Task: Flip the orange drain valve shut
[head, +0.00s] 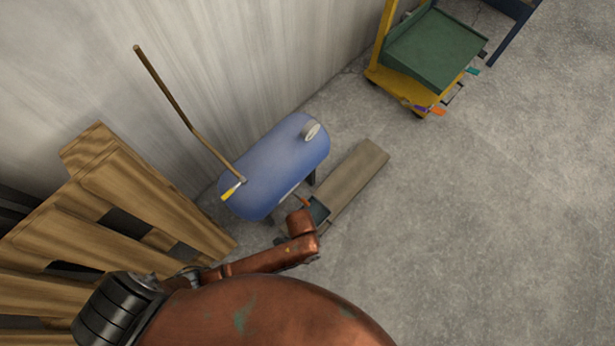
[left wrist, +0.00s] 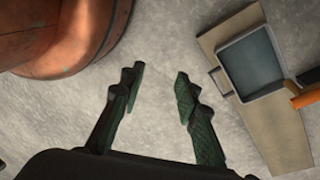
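The orange drain valve handle (head: 302,201) shows as a small orange bar under the near right end of the blue tank (head: 285,165), partly hidden by my left arm. In the left wrist view an orange bar (left wrist: 306,98), probably this handle, enters at the right edge beside a grey square pan (left wrist: 250,65). My left gripper (left wrist: 160,80) is open and empty, with bare concrete between its fingers, to the left of the pan and bar. In the head view its fingers are not clearly visible. My right gripper is not in view.
The pan rests on a flat board (head: 362,175) beside the tank. A brass pipe (head: 176,105) and a yellow-handled lever (head: 231,191) are at the tank's left end. Wooden pallets (head: 140,200) lean at left. A yellow cart (head: 395,85) stands at the back. The floor at right is clear.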

